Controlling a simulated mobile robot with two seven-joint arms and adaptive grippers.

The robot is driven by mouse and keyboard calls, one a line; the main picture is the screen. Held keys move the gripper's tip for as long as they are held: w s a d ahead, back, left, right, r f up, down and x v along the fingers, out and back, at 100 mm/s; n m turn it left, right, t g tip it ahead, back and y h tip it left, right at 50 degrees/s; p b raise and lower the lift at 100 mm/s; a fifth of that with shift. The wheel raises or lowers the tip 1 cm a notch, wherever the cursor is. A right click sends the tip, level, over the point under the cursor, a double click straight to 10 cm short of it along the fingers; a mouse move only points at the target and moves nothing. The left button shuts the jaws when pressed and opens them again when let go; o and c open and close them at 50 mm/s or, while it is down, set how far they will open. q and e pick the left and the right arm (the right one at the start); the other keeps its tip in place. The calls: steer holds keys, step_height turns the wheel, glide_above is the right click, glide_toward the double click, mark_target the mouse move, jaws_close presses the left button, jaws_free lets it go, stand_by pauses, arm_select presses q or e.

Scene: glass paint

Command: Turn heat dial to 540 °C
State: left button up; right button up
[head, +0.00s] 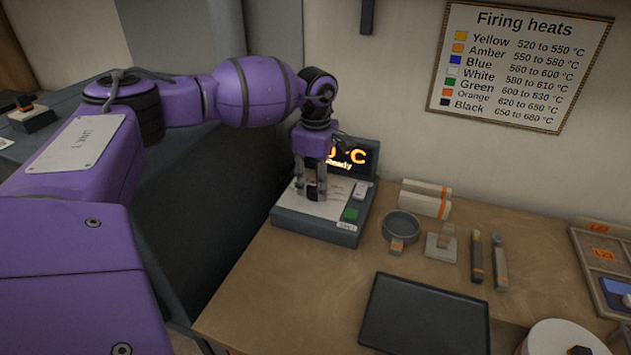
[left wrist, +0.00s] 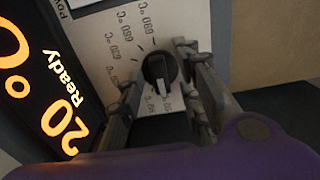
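The heat dial (left wrist: 159,68) is a black round knob with a pale pointer mark, on a white face printed with temperature marks. In the left wrist view the pointer faces the bottom of the picture. In the head view the dial (head: 312,191) sits on the grey control box (head: 300,226). My left gripper (head: 312,190) points down over it, one finger on each side, with slim gaps seen in the left wrist view (left wrist: 160,88). The display (left wrist: 45,85) shows orange digits ending in "20 °C" and "Ready"; the rest is cut off. My right gripper is out of view.
A green button (head: 351,214) and a white switch (head: 360,190) are beside the dial on the box. A round grey dish (head: 402,226), small tools and a dark tray (head: 424,318) lie on the wooden table. A firing heats chart (head: 520,65) hangs on the wall.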

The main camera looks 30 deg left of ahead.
arm_select(q)
steer(key=shift+c, duration=0.4)
jaws_close()
steer(key=shift+f+m, duration=0.1)
steer(key=shift+m, duration=0.2)
steer(key=m, duration=0.3)
steer(key=shift+b, duration=0.4)
steer(key=shift+m, duration=1.2)
steer(key=shift+o, duration=0.4)
jaws_free()
